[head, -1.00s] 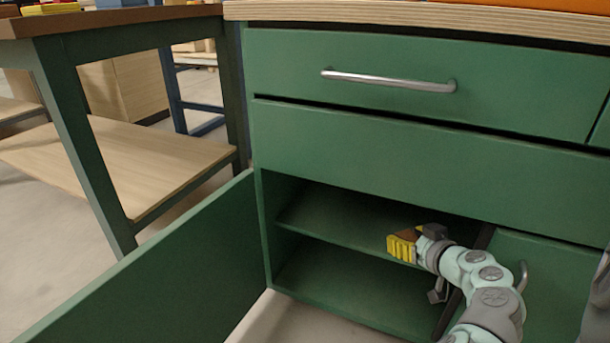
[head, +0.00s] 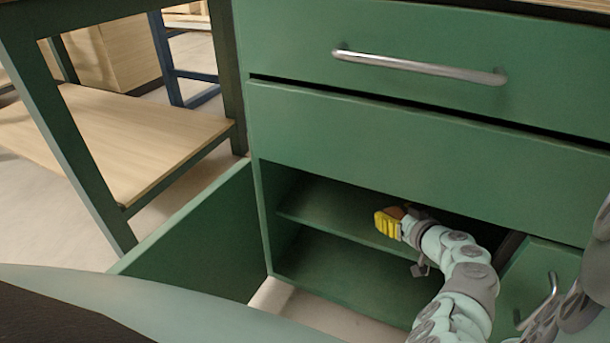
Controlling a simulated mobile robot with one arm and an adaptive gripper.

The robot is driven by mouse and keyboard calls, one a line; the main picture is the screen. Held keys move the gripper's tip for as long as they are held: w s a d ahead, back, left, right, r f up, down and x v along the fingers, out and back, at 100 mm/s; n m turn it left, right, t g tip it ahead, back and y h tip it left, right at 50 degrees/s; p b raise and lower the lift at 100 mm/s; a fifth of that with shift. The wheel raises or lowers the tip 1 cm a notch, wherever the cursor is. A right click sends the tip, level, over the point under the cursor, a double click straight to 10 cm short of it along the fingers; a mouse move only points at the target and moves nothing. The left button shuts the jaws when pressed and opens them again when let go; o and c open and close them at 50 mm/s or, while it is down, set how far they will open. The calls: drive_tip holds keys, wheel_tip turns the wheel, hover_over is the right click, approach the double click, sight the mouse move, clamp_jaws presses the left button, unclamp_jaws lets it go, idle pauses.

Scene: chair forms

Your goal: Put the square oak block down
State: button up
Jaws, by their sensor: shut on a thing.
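My gripper (head: 390,221) is inside the open lower compartment of the green cabinet (head: 420,150), near the front edge of its middle shelf (head: 325,209). A yellow ridged finger pad faces the camera. A small brown piece of the square oak block (head: 396,211) shows behind and above the pad, held in the shut gripper. Most of the block is hidden by the finger and wrist. I cannot tell whether the block touches the shelf.
The open cabinet door (head: 195,235) stands out at the left. Closed drawers are above the opening. A table with a wooden lower shelf (head: 120,140) stands at the left. The shelf left of my gripper looks bare.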

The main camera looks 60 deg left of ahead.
drive_tip(key=shift+s+d+f, duration=0.1)
drive_tip(key=shift+s+f, duration=0.2)
drive_tip(key=shift+s, duration=0.15)
drive_tip(key=o, duration=0.8)
drive_tip(key=shift+r, duration=0.1)
drive_tip(key=o, duration=0.4)
drive_tip(key=shift+w+a+r, duration=0.1)
drive_tip(key=shift+w+a, duration=0.1)
drive_tip(key=shift+d, duration=0.1)
drive_tip(key=shift+s, duration=0.1)
drive_tip(key=p+v, duration=0.4)
drive_tip(key=v, duration=0.8)
